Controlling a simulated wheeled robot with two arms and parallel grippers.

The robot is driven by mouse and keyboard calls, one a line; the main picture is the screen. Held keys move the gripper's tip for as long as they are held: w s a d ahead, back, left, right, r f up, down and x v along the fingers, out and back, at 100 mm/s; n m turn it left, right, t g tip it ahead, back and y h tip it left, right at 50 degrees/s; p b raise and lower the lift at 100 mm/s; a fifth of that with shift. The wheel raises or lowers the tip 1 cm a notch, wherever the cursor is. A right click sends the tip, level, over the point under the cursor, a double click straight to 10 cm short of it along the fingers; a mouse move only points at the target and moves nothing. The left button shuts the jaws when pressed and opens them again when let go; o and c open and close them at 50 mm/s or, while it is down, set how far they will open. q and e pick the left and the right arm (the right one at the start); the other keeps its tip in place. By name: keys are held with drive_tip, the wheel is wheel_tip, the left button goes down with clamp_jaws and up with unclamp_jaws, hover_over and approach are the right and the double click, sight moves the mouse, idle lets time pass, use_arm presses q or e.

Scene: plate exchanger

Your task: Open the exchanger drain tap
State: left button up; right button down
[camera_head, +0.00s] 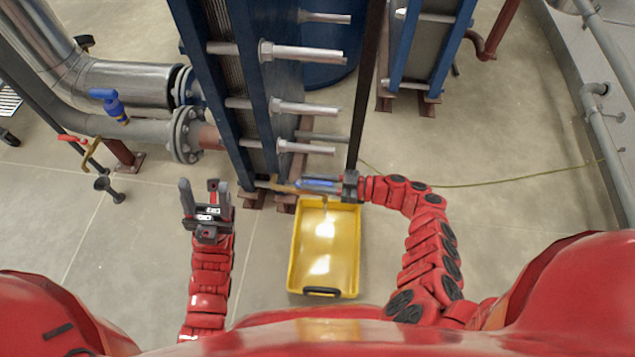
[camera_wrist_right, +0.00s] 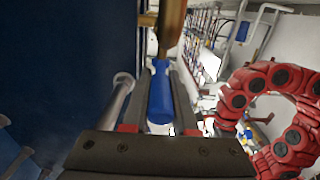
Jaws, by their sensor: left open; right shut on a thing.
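The drain tap shows a brass body (camera_head: 284,188) at the foot of the blue plate exchanger (camera_head: 228,100), with a blue lever handle (camera_head: 315,183) pointing right. My right gripper (camera_head: 322,184) comes from the right and is shut on the handle. In the right wrist view the blue handle (camera_wrist_right: 160,95) lies lengthwise between the fingers, below the brass part (camera_wrist_right: 172,22). My left gripper (camera_head: 204,189) is open and empty, left of the tap and apart from it. A yellow tray (camera_head: 293,262) stands on the floor below the tap; a small pale streak shows above its far end.
Long bolts (camera_head: 305,53) stick out to the right of the exchanger. A grey flanged pipe (camera_head: 140,127) with a blue-handled valve (camera_head: 108,98) and a red-handled valve (camera_head: 75,139) stands at left. A yellow hose (camera_head: 500,182) crosses the otherwise clear floor at right.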

drive_tip(key=shift+a, duration=0.15)
drive_tip(key=c, duration=0.7)
unclamp_jaws()
